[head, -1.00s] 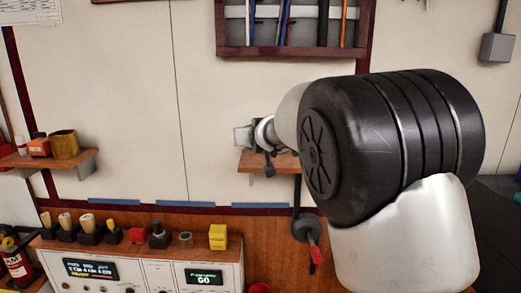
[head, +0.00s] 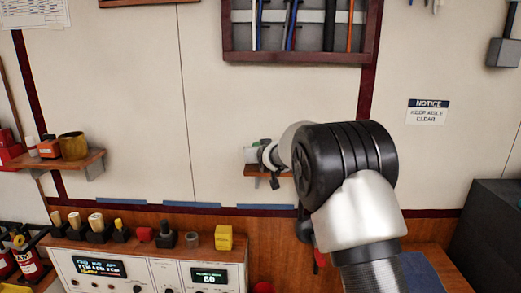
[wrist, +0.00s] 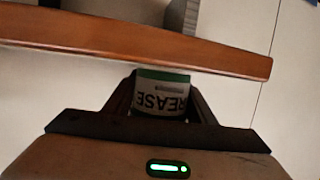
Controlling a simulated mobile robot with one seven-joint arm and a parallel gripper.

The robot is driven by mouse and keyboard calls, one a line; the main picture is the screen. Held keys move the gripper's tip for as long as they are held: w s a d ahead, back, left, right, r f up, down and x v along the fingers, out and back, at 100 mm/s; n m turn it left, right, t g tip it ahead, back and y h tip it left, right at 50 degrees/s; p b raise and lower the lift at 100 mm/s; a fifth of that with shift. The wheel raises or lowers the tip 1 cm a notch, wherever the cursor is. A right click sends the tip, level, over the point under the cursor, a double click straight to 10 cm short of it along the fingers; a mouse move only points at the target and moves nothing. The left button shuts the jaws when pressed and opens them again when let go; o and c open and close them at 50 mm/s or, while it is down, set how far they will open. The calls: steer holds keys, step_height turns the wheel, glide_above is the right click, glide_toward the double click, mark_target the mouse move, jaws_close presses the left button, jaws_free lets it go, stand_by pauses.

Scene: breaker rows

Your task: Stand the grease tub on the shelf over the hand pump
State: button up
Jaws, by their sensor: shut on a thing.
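The grease tub (wrist: 161,92), white with dark lettering and a green band, is held between the fingers of my gripper (wrist: 165,108). The wrist picture is upside down, so its lettering appears inverted. In the head view the tub (head: 251,155) looks upright, just above the left part of the small wooden shelf (head: 258,170). The shelf's brown edge (wrist: 140,45) crosses the wrist view beside the tub's base; I cannot tell if they touch. My arm hides the shelf's right part. Below it, the hand pump, with a red handle (head: 320,258), is mostly hidden behind my arm.
Another shelf (head: 60,163) at left bears a brass-coloured pot (head: 72,146), an orange box and other small things. A control panel (head: 140,272) stands below, with knobs and a yellow block (head: 223,238) on top. A tool rack (head: 300,52) hangs above. The wall between is clear.

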steer(key=shift+f+b, duration=0.2)
steer(key=shift+b, duration=0.15)
steer(key=o, duration=1.4)
steer(key=shift+r, duration=0.15)
